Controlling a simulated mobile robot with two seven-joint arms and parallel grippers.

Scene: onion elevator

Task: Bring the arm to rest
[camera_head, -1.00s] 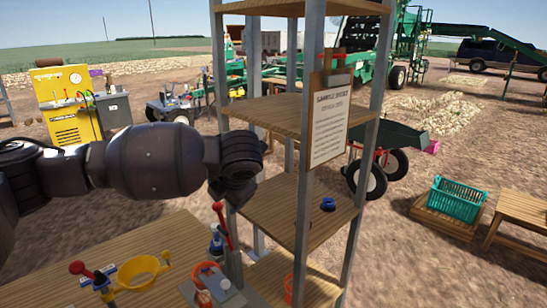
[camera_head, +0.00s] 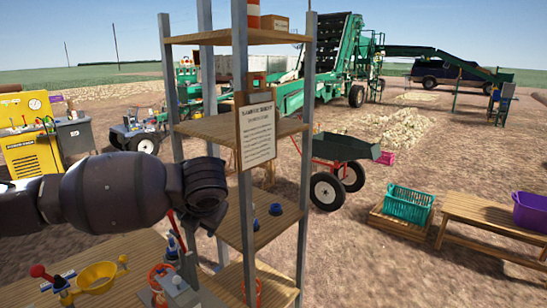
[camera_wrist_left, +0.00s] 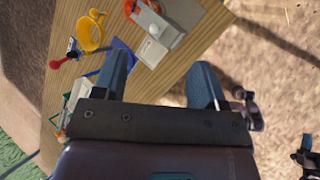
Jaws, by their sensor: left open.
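My left arm (camera_head: 115,195) comes in from the left in the head view, held level above the wooden table (camera_head: 120,262). Its wrist ends in front of the shelf rack, and the gripper itself is mostly hidden there. In the left wrist view my left gripper (camera_wrist_left: 160,84) is open, its two blue-grey fingers apart with nothing between them. It points down past the table's edge. My right gripper is not in view.
The metal and wood shelf rack (camera_head: 205,128) stands close to my left wrist. On the table are a yellow ring-shaped item (camera_head: 97,277) and a grey box (camera_head: 178,292).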

